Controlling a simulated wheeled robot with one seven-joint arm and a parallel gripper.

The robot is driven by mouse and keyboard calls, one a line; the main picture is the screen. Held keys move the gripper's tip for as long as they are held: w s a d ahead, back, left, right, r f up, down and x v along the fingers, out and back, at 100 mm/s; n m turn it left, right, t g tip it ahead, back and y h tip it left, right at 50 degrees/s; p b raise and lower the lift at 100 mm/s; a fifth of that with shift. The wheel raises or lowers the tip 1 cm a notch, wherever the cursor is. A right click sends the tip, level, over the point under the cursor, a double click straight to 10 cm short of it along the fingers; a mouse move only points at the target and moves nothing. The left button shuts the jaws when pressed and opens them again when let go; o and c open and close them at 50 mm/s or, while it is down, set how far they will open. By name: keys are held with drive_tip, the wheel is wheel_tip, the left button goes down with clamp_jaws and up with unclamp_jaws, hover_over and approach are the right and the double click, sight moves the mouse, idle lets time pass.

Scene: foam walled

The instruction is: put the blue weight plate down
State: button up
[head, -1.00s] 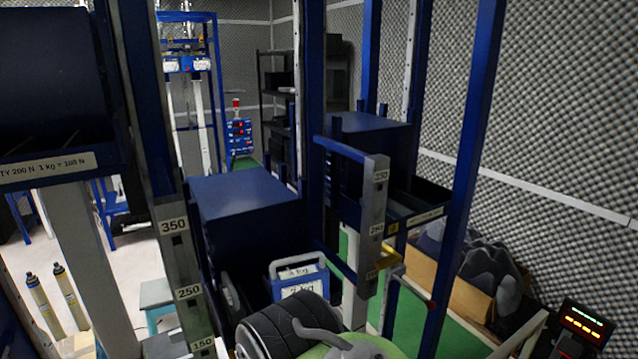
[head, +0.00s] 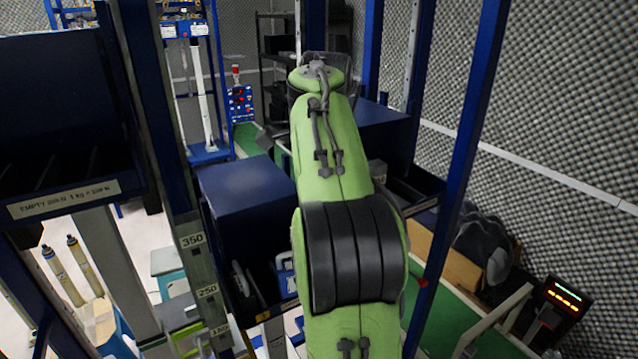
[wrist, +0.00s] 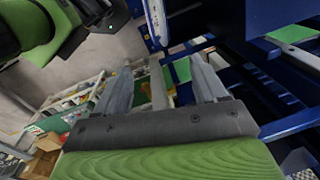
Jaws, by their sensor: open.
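My gripper (wrist: 160,78) is open in the wrist view, its two grey fingers wide apart with nothing held between them. A thin pale blue-edged piece (wrist: 156,20) stands just beyond the fingertips, apart from them; I cannot tell whether it is the blue weight plate. In the head view a small blue-and-white piece (head: 287,276) shows beside my arm, low in the dark blue rack, mostly hidden by the arm. I cannot make out the blue weight plate for sure. My gripper's fingers are hidden in the head view.
A dark blue box (head: 245,190) stands left of my arm. A blue post with height marks (head: 192,240) is nearer left, and a slanted blue post (head: 462,170) is at right.

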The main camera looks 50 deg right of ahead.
drive_tip(key=shift+a, duration=0.2)
drive_tip(key=shift+f, duration=0.1)
drive_tip(key=f, duration=0.5)
drive_tip(key=w+f+b, duration=0.1)
drive_tip(key=f, duration=0.4)
drive_tip(key=d+f+b, duration=0.1)
drive_tip(key=f, duration=0.4)
drive_tip(key=shift+w+f, duration=0.25)
drive_tip(key=shift+f, duration=0.1)
clamp_jaws()
idle(0.6)
